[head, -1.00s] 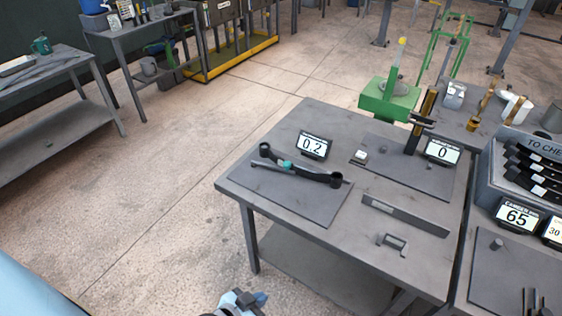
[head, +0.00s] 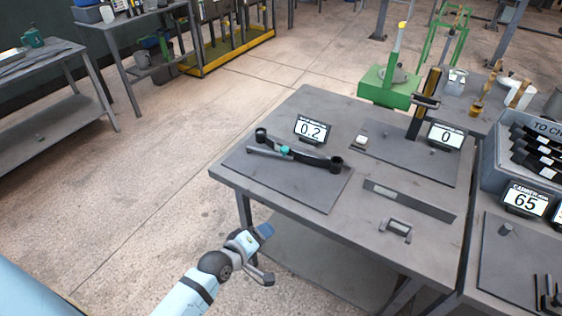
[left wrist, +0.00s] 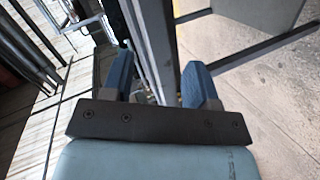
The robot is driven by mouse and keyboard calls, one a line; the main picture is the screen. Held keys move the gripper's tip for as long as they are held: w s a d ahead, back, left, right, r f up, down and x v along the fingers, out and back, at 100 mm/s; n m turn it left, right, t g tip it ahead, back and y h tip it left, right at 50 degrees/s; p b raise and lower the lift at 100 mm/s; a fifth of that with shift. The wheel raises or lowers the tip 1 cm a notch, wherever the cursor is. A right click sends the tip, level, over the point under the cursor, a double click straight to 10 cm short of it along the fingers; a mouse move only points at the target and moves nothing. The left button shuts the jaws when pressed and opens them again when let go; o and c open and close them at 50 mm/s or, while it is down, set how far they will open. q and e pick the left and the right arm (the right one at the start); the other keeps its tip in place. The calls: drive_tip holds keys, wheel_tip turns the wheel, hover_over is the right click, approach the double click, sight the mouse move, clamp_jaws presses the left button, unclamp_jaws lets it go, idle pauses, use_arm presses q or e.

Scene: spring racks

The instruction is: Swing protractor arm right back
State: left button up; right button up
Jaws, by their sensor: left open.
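A black bar with a round eye at each end (head: 312,160) lies on a dark plate (head: 310,195) on the table, with a teal piece (head: 284,150) near its middle. A thin grey arm (head: 262,153) lies beside it, reaching left; I cannot tell for sure whether this is the protractor arm. A display reading 0.2 (head: 313,130) stands behind. My left gripper (head: 266,254) is open and empty, in front of the table's near left edge and apart from the bar. Its two blue fingers (left wrist: 161,88) stand apart in the left wrist view. My right gripper is not in view.
On the same table (head: 352,225) are a flat grey strip (head: 410,200), a small handle-like bracket (head: 396,229) and a post on a plate with a display reading 0 (head: 446,136). A grey bin (head: 492,165) and a display reading 65 (head: 525,199) are at right.

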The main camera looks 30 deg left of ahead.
sight(282, 150)
use_arm(q)
drive_tip(key=w+a+r+n+t+b, duration=0.1)
drive_tip(key=w+a+n+b, duration=0.1)
drive_tip(key=n, duration=0.5)
drive_tip(key=w+a+r+n+t+b, duration=0.1)
drive_tip(key=w+a+n+t+b, duration=0.1)
drive_tip(key=w+n, duration=0.5)
drive_tip(key=w+a+r+n+t+y+b, duration=0.1)
drive_tip(key=w+a+n+b, duration=0.3)
drive_tip(key=n, duration=0.4)
drive_tip(key=shift+w+a+r+n+t, duration=0.3)
drive_tip(key=shift+w+a+r, duration=0.15)
drive_tip(key=shift+w+a, duration=0.25)
drive_tip(key=shift+w+r, duration=0.15)
drive_tip(key=shift+w, duration=0.1)
drive_tip(key=shift+w+n, duration=0.3)
drive_tip(key=w, duration=0.8)
drive_tip(key=w+d+b, duration=0.1)
drive_tip(key=w, duration=0.2)
drive_tip(key=shift+w, duration=0.4)
drive_tip(key=shift+w+d, duration=0.15)
drive_tip(key=shift+w, duration=0.35)
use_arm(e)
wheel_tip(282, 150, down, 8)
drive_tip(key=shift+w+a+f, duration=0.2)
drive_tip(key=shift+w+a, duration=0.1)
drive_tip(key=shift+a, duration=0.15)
